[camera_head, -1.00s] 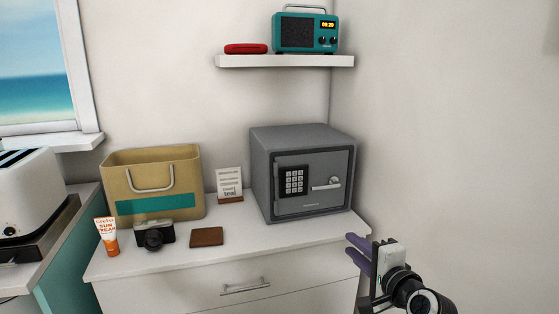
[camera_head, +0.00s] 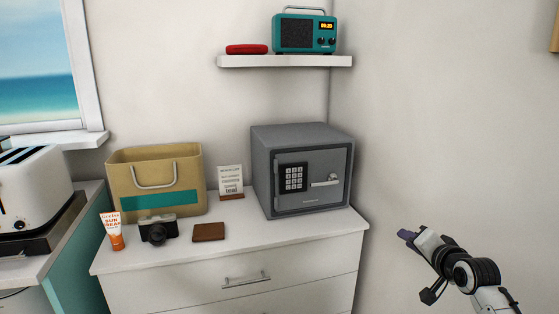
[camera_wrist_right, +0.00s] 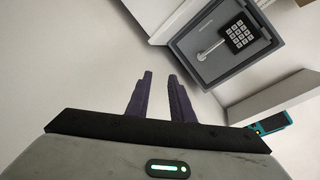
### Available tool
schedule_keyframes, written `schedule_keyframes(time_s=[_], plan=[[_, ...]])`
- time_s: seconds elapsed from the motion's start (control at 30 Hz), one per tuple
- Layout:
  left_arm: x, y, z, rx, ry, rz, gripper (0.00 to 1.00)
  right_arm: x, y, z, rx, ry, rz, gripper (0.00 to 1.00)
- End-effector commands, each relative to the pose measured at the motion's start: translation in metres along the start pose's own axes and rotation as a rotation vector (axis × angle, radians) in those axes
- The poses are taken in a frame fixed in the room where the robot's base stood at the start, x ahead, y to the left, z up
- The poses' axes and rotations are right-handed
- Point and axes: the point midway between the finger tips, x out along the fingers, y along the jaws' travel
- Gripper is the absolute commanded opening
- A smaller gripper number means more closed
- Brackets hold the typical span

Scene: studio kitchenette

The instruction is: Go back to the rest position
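My right gripper (camera_head: 404,235) is in the air at the right of the head view, to the right of the dresser and apart from it. In the right wrist view its two purple fingers (camera_wrist_right: 160,90) stand apart with nothing between them. The grey safe (camera_head: 302,170) stands on the dresser with its door closed; it also shows in the right wrist view (camera_wrist_right: 225,40), beyond the fingers. My left gripper is not in view.
The white dresser (camera_head: 290,244) holds a tan bag (camera_head: 180,175), sunscreen tube (camera_head: 113,232), camera (camera_head: 158,229), brown wallet (camera_head: 208,232) and small sign (camera_head: 230,180). A shelf (camera_head: 285,61) above holds a teal radio (camera_head: 304,34) and red case (camera_head: 246,49). A toaster (camera_head: 30,190) stands left.

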Motion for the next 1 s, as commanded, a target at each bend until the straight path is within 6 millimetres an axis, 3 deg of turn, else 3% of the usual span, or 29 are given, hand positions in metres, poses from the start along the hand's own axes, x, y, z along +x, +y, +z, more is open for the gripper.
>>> schedule_keyframes(time_s=[0.47, 0.77, 0.87, 1.0], plan=[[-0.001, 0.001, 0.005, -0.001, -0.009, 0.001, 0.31, -0.011, -0.019, -0.068, -1.071, 0.311, 0.086, 0.21], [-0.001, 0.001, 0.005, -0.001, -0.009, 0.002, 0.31, -0.027, 0.053, 0.076, -1.092, 0.114, 0.052, 0.21], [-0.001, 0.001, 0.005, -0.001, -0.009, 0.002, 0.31, -0.046, 0.082, 0.135, -1.079, 0.029, 0.039, 0.21], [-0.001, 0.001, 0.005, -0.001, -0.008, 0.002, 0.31, -0.089, 0.122, 0.224, -1.045, -0.104, 0.02, 0.21]])
